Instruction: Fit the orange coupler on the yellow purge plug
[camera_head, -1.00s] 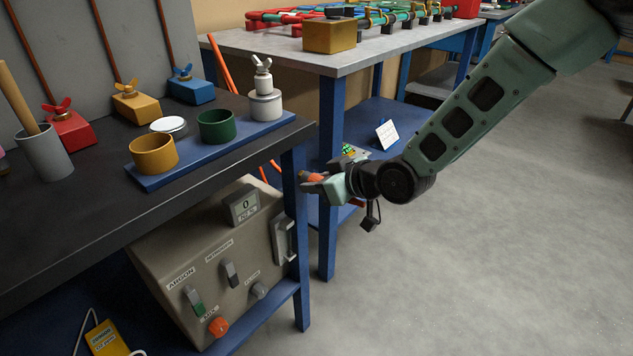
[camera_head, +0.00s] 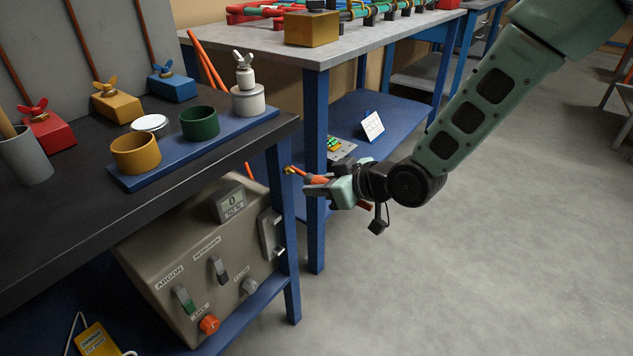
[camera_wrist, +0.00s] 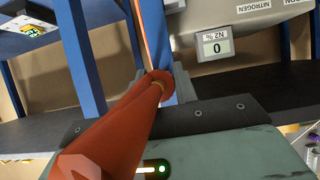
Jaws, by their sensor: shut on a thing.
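My gripper (camera_head: 316,187) is shut on the orange coupler (camera_head: 318,181), in front of the blue legs at the bench's right end. A small brass-coloured tip sticks out to the left of it. In the wrist view the orange coupler (camera_wrist: 130,115) runs up from the lower left to a ring-like end between the fingertips (camera_wrist: 162,88). A yellow block with a wing nut (camera_head: 117,103), which looks like the yellow purge plug, stands at the back of the dark bench, well left of my gripper and apart from it. The coupler's far opening is not clear.
A blue tray (camera_head: 190,158) holds yellow and green cups, a silver lid and a white winged part. Red (camera_head: 47,132) and blue (camera_head: 172,86) winged blocks flank the yellow one. A grey control box (camera_head: 190,250) sits below. Open floor lies right.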

